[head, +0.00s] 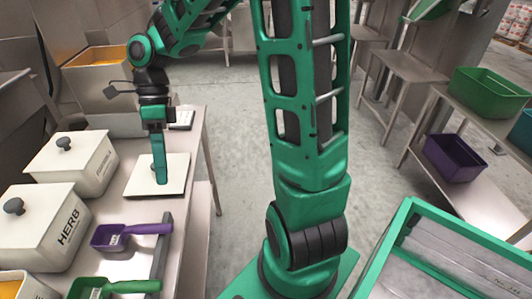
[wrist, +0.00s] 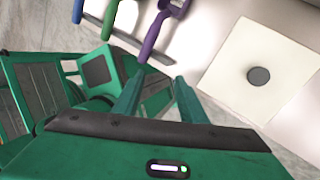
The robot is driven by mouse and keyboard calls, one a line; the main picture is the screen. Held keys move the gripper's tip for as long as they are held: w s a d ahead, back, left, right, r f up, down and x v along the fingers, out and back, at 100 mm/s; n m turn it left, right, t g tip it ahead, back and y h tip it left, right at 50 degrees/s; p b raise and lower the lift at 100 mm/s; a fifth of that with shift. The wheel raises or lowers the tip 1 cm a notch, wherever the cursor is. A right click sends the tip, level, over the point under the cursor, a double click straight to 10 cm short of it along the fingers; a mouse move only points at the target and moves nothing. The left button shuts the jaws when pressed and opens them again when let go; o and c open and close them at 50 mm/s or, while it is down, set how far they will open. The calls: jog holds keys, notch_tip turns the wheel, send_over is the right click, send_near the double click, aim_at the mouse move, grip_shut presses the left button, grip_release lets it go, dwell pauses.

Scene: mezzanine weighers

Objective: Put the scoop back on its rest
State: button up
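A purple scoop (head: 125,236) lies on the steel counter, its handle pointing right to a dark bar (head: 161,250). A green scoop (head: 108,289) lies nearer, at the bottom edge. In the wrist view the purple scoop (wrist: 160,25) and green scoop (wrist: 111,18) show at the top, with a blue handle (wrist: 77,10) beside them. I cannot tell which scoop is meant, or whether the bar is its rest. My gripper (head: 160,182) is over the pale square plate (head: 174,176), beyond the purple scoop. In the wrist view my gripper (wrist: 156,84) has its fingers apart, with nothing between them.
Lidded cream bins (head: 45,225) line the counter's left side, one marked HERB. A pale square with a dark round spot (wrist: 258,76) shows in the wrist view. A green-rimmed tray (head: 390,247) is at lower right. Shelves with a purple bin (head: 453,158) stand right. Open floor lies between.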

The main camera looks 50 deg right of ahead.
jog(key=s+d+r+n+t+h, duration=0.1)
jog(key=s+d+n+t+h, duration=0.2)
jog(key=s+d+n, duration=1.4)
jog(key=shift+s+d+h, duration=0.3)
jog(key=shift+s+d, duration=0.25)
jog(key=shift+d, duration=0.7)
jog(key=shift+w+t, duration=0.1)
jog(key=shift+t, duration=0.2)
jog(key=shift+w+f, duration=0.25)
jog(key=shift+w, duration=0.25)
